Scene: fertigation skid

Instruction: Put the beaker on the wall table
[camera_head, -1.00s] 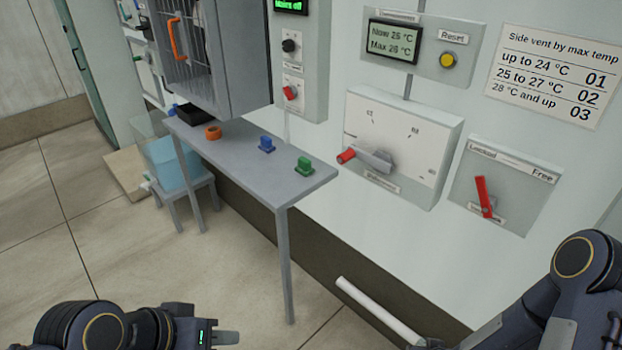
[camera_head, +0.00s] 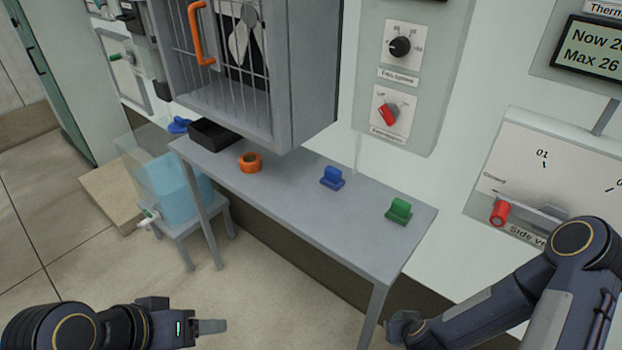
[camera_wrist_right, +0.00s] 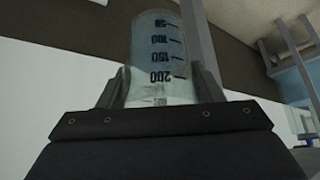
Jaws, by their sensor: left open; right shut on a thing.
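A clear beaker (camera_wrist_right: 160,55) with dark volume marks fills the middle of the right wrist view. My right gripper (camera_wrist_right: 158,85) is shut on it, with a finger on each side. In the head view my right arm reaches in from the right; the beaker does not show there. The grey wall table (camera_head: 300,200) stands along the wall, ahead of my right arm. My left gripper (camera_head: 210,327) is open and empty at the bottom left, in front of the table and apart from it.
On the table are an orange ring (camera_head: 250,162), a blue clip-like piece (camera_head: 332,178), a green one (camera_head: 398,210) and a black tray (camera_head: 215,135). A grey barred cabinet (camera_head: 310,80) hangs above its back. A water tank (camera_head: 175,180) stands on a stool at left.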

